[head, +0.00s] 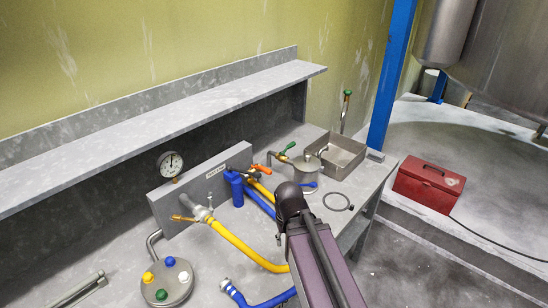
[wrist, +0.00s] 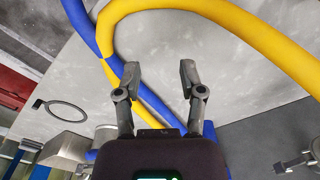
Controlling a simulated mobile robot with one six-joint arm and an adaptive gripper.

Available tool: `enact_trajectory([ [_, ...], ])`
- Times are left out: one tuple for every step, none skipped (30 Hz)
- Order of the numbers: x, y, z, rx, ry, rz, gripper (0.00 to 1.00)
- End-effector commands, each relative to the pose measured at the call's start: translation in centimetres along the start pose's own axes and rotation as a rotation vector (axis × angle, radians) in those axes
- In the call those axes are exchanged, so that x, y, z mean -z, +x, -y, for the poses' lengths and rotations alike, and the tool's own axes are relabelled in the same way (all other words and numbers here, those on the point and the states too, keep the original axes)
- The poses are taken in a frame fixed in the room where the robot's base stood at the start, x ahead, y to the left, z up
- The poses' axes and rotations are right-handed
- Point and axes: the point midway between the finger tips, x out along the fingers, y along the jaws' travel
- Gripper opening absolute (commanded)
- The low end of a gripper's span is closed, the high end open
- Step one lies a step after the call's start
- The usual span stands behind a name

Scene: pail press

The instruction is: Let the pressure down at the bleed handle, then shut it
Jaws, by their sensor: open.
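A grey panel (head: 205,190) with a small label stands at the back of the bench, with a round white-faced gauge (head: 171,164) at its left end. The gauge reading is too small to tell. An orange handle (head: 262,169) sticks out at the panel's right end, above a blue fitting (head: 235,188). A brass-yellow handle (head: 183,218) sits by the grey hose fitting in front of the panel. I cannot tell which is the bleed handle. My gripper (wrist: 158,80) is open and empty in the wrist view, over the hoses and bench; my arm hides it in the head view.
A yellow hose (head: 240,246) and a blue hose (head: 262,301) cross the bench. A round lid with coloured knobs (head: 168,286) stands front left.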

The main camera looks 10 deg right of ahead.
Motion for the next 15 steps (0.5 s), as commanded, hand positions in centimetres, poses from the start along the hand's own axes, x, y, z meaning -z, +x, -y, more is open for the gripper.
enact_trajectory([
  [0.1,0.0,0.0,0.0,-0.001,0.0,0.51],
  [0.1,-0.1,0.0,0.001,-0.002,-0.001,0.51],
  [0.3,-0.2,0.0,0.002,-0.005,-0.002,0.51],
  [0.6,-0.3,0.0,0.003,-0.01,-0.004,0.51],
  [0.9,-0.5,0.0,0.006,-0.016,-0.007,0.51],
  [1.4,-0.7,0.0,0.01,-0.026,-0.012,0.51],
  [1.9,-1.0,0.0,0.014,-0.037,-0.017,0.51],
  [2.6,-1.3,-0.1,0.018,-0.048,-0.022,0.51],
  [3.5,-1.7,-0.3,0.025,-0.066,-0.03,0.51],
  [4.4,-2.1,-0.4,0.03,-0.083,-0.039,0.51],
  [5.3,-2.5,-0.4,0.036,-0.104,-0.049,0.51],
  [6.7,-3.2,-0.4,0.046,-0.134,-0.062,0.51],
  [7.8,-3.7,-0.5,0.053,-0.16,-0.074,0.51],
  [9.0,-4.2,-0.5,0.059,-0.186,-0.088,0.51],
  [10.6,-5.0,-0.6,0.069,-0.222,-0.106,0.51],
])
